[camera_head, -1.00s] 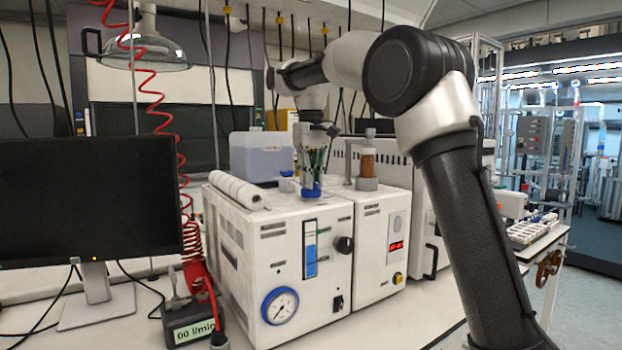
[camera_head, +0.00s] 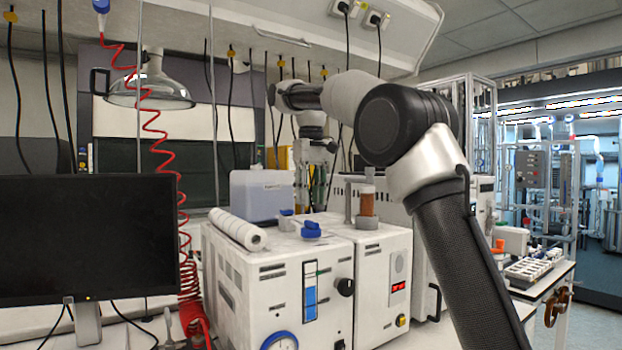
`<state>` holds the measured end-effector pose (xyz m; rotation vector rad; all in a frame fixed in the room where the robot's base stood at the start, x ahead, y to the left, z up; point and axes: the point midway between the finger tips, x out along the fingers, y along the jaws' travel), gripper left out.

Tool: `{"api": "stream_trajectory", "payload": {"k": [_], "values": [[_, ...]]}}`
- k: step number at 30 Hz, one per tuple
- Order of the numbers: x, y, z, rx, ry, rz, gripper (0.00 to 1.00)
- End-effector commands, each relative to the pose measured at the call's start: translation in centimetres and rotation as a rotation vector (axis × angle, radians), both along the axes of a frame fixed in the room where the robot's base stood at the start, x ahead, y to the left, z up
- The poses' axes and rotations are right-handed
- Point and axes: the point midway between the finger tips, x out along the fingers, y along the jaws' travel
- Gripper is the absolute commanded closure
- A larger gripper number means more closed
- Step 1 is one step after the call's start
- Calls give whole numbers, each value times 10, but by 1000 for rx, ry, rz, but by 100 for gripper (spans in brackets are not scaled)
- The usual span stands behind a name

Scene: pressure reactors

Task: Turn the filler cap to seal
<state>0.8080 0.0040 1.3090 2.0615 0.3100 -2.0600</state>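The blue filler cap (camera_head: 311,230) sits on top of the white reactor unit (camera_head: 275,285), near its front edge. It looks upright and seated. My gripper (camera_head: 317,207) hangs fingers-down above and behind the cap, apart from it. Nothing shows held in it. The fingers are small and partly blend with the background, so their spread is unclear. A second, smaller blue item (camera_head: 287,212) shows behind the cap.
A white roll (camera_head: 236,230) lies on the unit's left side. A clear jug (camera_head: 262,195) stands behind. An amber bottle (camera_head: 367,203) stands on the right unit, close to my gripper. A monitor (camera_head: 85,240) is at the left.

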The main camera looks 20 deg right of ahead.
Motion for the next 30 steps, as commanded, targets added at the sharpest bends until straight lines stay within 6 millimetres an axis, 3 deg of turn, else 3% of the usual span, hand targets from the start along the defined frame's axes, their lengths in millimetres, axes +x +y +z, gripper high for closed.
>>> {"api": "stream_trajectory", "payload": {"k": [6,12,30], "values": [[2,0,41,1,-2,0,66],[1,0,58,0,-1,0,66],[-3,-3,63,1,-5,-5,66]]}}
